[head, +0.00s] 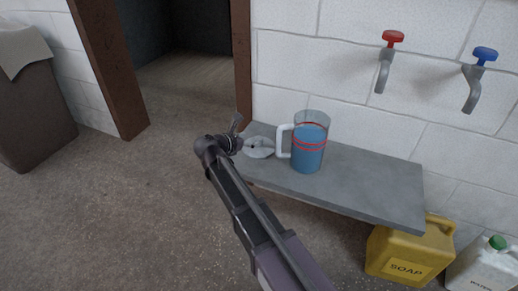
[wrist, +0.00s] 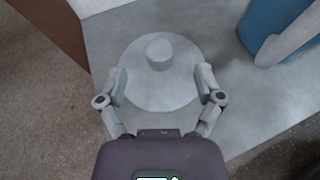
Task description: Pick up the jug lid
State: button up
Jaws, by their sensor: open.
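The jug lid (wrist: 160,88) is a flat grey disc with a short round knob (wrist: 159,55) on top. It lies on the grey shelf at its left end, and shows in the head view (head: 262,150) partly behind my gripper. My gripper (wrist: 160,82) is open over the lid, with one finger at each side of the disc and the knob beyond the fingertips. It also shows in the head view (head: 242,135). I cannot tell whether the fingers touch the lid. The clear jug (head: 311,148) with blue liquid and red bands stands upright just right of the lid, its white handle facing left.
The shelf (head: 375,185) is bare to the right of the jug. A red tap (head: 386,60) and a blue tap (head: 478,78) stick out of the white wall above. A yellow soap container (head: 410,250) and a white water container (head: 487,268) stand below. A bin (head: 35,105) is far left.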

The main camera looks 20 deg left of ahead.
aim_at(257, 139)
dwell(0.3)
jog(key=b+x, duration=0.2)
jog(key=x, duration=0.2)
jog(key=shift+f, duration=0.25)
jog(key=shift+w+d+f, duration=0.15)
jog(key=shift+w, duration=0.3)
grip_shut()
